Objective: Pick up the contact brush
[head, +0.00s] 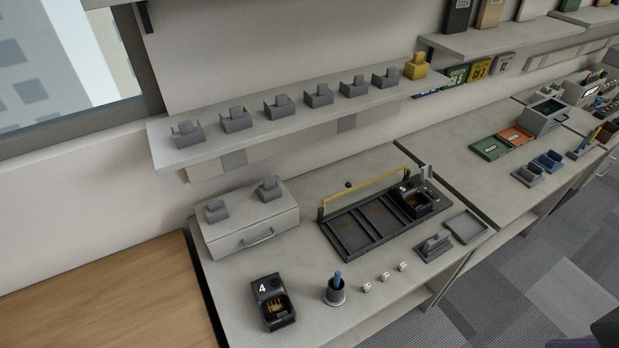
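A blue handle (337,277), likely the contact brush, stands upright in a round dark grey holder (335,297) with a pale rim. The holder is near the front of the grey workbench. The lower end of the brush is hidden inside the holder. Neither of my grippers shows in the head view, so nothing is seen touching the brush.
A black charger marked 4 (272,300) stands left of the holder. Several small white blocks (384,276) lie to its right. Behind are a dark slotted tray (357,241) and a drawer box (248,228). A shelf (300,125) overhangs the bench's back.

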